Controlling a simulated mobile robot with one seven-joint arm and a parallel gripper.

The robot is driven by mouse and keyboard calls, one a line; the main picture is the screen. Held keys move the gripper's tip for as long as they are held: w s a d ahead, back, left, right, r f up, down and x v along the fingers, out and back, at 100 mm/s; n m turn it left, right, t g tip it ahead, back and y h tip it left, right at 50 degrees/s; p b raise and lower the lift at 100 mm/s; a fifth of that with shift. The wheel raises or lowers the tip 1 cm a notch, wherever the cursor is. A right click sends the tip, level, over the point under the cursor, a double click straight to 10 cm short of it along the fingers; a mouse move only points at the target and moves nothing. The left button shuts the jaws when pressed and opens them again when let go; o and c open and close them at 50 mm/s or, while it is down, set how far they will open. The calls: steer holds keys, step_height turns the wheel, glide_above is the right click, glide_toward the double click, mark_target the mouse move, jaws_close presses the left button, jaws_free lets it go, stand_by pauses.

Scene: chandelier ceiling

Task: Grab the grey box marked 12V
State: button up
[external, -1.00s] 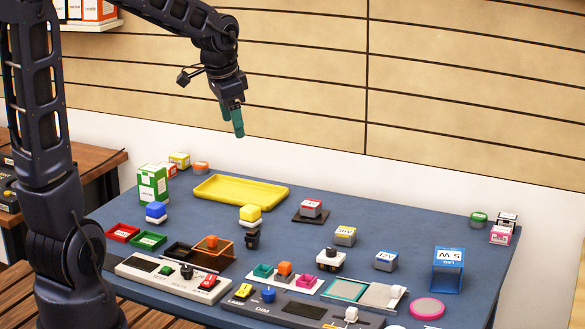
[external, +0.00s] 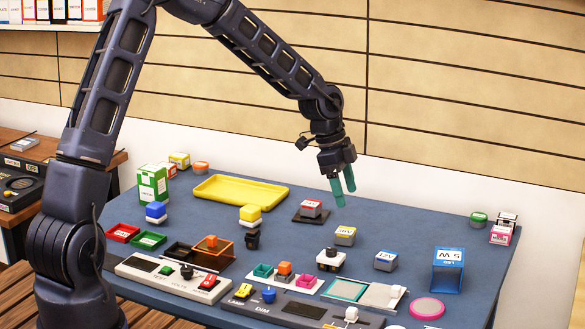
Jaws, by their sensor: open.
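The grey box marked 12V (external: 386,261) sits on the blue-grey table right of centre. It is a small cube with a blue-and-white label on top. My gripper (external: 343,197) is open and empty, with teal fingers pointing down. It is in the air above the table, up and to the left of the 12V box in the picture, and apart from it. A similar grey box with a yellow label (external: 345,236) stands to the left of the 12V box, below the gripper in the picture.
A teal-and-grey panel (external: 368,293) lies in front. A red-topped box (external: 311,209) and yellow tray (external: 240,191) are farther back.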

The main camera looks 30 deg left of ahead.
steer(key=m+h, duration=0.1)
steer(key=m, duration=0.1)
glide_toward(387, 255)
steer(key=shift+g, duration=0.4)
steer(key=x, duration=0.5)
steer(key=shift+w+a, duration=0.2)
steer(key=shift+w, duration=0.05)
steer(key=shift+x, duration=2.7)
steer(key=shift+w+d+r, duration=0.15)
steer(key=shift+w, duration=0.05)
steer(key=c, duration=1.1)
